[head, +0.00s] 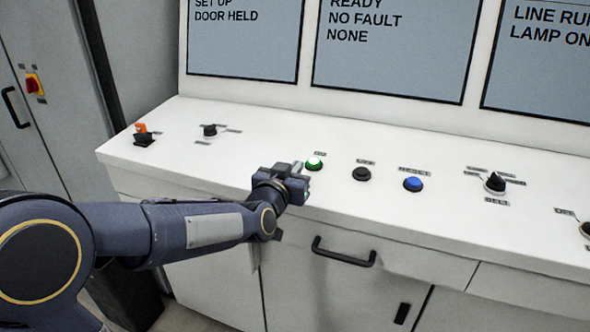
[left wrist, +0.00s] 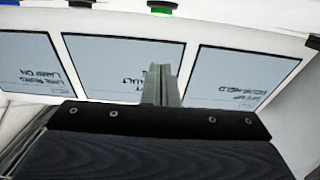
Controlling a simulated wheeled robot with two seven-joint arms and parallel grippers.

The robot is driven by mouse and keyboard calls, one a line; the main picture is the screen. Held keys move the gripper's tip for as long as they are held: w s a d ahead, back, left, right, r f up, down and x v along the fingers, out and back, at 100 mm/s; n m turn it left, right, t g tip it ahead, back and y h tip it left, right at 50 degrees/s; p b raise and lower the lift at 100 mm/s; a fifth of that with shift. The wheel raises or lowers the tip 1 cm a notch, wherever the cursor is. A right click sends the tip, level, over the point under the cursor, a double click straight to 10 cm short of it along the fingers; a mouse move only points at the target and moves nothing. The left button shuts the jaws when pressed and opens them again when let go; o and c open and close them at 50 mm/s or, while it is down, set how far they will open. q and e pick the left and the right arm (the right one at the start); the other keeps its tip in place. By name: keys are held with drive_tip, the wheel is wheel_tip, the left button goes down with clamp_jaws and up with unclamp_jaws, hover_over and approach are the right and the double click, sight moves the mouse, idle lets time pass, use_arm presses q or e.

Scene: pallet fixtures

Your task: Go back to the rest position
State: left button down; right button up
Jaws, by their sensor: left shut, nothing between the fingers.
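My left gripper (head: 298,168) is over the front edge of a white control desk, close to the green button (head: 314,163). Its fingers are shut with nothing between them. In the left wrist view the closed fingers (left wrist: 160,84) stand in front of the screens, which appear upside down. In that view the green button (left wrist: 160,10) is at the top edge, beyond the fingertips. I cannot tell whether the fingers touch it. My right gripper is not in view.
A black button (head: 362,174), a blue button (head: 413,184) and a black selector knob (head: 494,182) sit on the desk (head: 260,125). At its left end are an orange-topped switch (head: 142,134) and another knob (head: 210,130). A drawer handle (head: 343,252) protrudes below.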

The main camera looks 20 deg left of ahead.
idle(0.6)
use_arm(q)
drive_tip(key=s+f+g+h, duration=0.1)
drive_tip(key=s+f+g, duration=0.3)
drive_tip(key=s, duration=0.7)
drive_tip(key=s+f+n+g+h, duration=0.1)
drive_tip(key=s+f+g, duration=0.2)
drive_tip(key=s, duration=0.8)
drive_tip(key=s+f+n+g+h, duration=0.1)
drive_tip(key=s+f+g, duration=0.3)
drive_tip(key=s, duration=0.8)
wheel_tip(320, 180, down, 2)
drive_tip(key=shift+d+f+g, duration=0.25)
drive_tip(key=shift+d+g, duration=0.05)
drive_tip(key=shift+s, duration=0.1)
